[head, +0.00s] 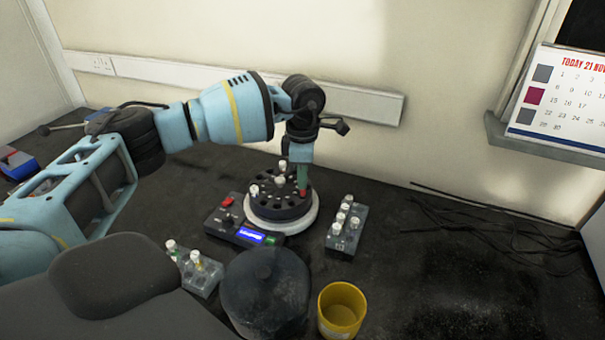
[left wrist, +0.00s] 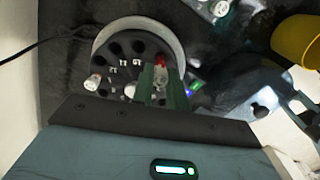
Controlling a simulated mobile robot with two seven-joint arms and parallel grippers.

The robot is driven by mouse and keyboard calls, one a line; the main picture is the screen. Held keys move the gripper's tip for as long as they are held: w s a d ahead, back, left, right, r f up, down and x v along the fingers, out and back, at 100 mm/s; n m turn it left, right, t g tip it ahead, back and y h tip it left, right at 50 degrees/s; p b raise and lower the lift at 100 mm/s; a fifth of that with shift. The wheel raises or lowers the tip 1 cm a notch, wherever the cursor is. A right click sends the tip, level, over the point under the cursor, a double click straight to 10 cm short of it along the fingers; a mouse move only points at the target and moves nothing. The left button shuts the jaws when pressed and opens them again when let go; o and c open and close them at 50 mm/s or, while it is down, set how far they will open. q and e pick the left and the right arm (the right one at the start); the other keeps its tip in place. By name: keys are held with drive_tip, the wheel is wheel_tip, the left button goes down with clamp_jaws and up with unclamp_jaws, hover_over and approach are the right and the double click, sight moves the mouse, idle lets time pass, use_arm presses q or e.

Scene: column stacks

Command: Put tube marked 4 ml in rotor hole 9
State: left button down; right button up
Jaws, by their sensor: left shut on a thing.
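The round dark rotor (head: 268,208) with a ring of holes sits in a white-rimmed base in the middle of the table. It also fills the upper left of the left wrist view (left wrist: 112,62). A white-capped tube (head: 254,190) stands in it, with another white cap near its centre. My left gripper (head: 303,182) points down over the rotor's right side. Its green fingers (left wrist: 165,85) are shut on a tube showing red (left wrist: 161,60) at its end, close to the rotor holes. I cannot tell whether it is inside a hole. The volume mark and hole numbers are unreadable.
A control box with a blue display (head: 251,234) adjoins the rotor. Tube racks stand at right (head: 352,240) and front left (head: 206,284). A dark rounded lid (head: 265,290) and yellow cup (head: 342,310) stand in front. Loose cables (head: 460,225) lie at right.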

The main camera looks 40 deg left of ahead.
sight(303, 195)
use_arm(q)
drive_tip(key=shift+f, duration=0.4)
idle(0.3)
drive_tip(key=shift+f+b, duration=0.4)
drive_tip(key=shift+f, duration=1)
use_arm(e)
drive_tip(key=shift+s+f, duration=0.35)
drive_tip(key=shift+f, duration=0.2)
use_arm(q)
drive_tip(key=c, duration=1)
unclamp_jaws()
drive_tip(key=shift+r, duration=0.2)
use_arm(e)
drive_tip(key=shift+r, duration=0.15)
use_arm(q)
drive_tip(key=shift+r+p, duration=1.55)
drive_tip(key=shift+r, duration=1.3)
use_arm(e)
drive_tip(key=shift+t, duration=0.3)
drive_tip(key=shift+w+r, duration=0.75)
drive_tip(key=shift+r, duration=0.25)
drive_tip(key=shift+w+r, duration=0.75)
drive_tip(key=shift+r, duration=0.25)
